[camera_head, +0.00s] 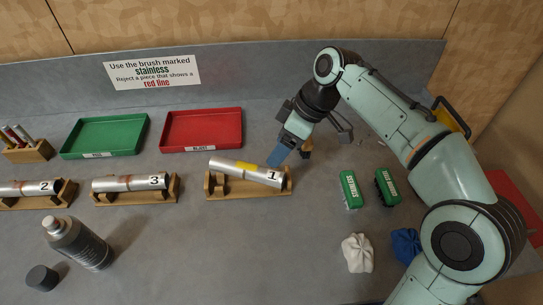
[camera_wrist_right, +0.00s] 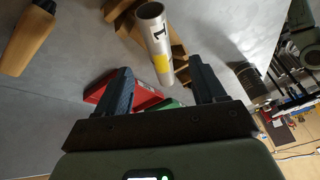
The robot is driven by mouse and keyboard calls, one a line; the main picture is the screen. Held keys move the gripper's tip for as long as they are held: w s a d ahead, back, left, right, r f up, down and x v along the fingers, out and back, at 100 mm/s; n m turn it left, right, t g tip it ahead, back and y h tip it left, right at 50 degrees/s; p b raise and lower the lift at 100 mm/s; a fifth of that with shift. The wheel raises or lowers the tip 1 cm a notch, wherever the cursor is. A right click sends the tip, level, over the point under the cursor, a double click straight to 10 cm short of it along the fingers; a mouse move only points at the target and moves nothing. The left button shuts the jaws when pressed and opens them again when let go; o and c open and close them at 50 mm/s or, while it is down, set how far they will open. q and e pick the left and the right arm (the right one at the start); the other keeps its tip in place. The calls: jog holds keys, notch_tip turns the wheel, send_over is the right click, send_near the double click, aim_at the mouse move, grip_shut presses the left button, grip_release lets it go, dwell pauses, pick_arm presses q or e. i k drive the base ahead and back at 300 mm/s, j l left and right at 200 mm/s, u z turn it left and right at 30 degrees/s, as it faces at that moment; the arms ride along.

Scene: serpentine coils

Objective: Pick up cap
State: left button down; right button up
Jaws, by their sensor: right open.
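The dark cap (camera_head: 42,278) sits on the grey bench at the front left, apart from the dark spray can (camera_head: 78,243) with its pale nozzle. My right gripper (camera_head: 281,152) is far from the cap, just behind the right end of tube 1 (camera_head: 247,172). In the right wrist view my right gripper (camera_wrist_right: 160,88) is open, with tube 1 (camera_wrist_right: 154,45) showing between its fingers. I cannot tell from this view whether they touch it. The left gripper is not in view.
Tube 1 lies askew on its wooden cradle (camera_head: 225,190). Tubes 2 (camera_head: 38,187) and 3 (camera_head: 135,183) lie in cradles to its left. Green (camera_head: 105,137) and red (camera_head: 202,130) trays stand behind. Brushes (camera_head: 350,190) and cloths (camera_head: 357,252) lie right. The front middle is clear.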

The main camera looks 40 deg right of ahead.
aim_at(42, 278)
jog(key=k, duration=1.5)
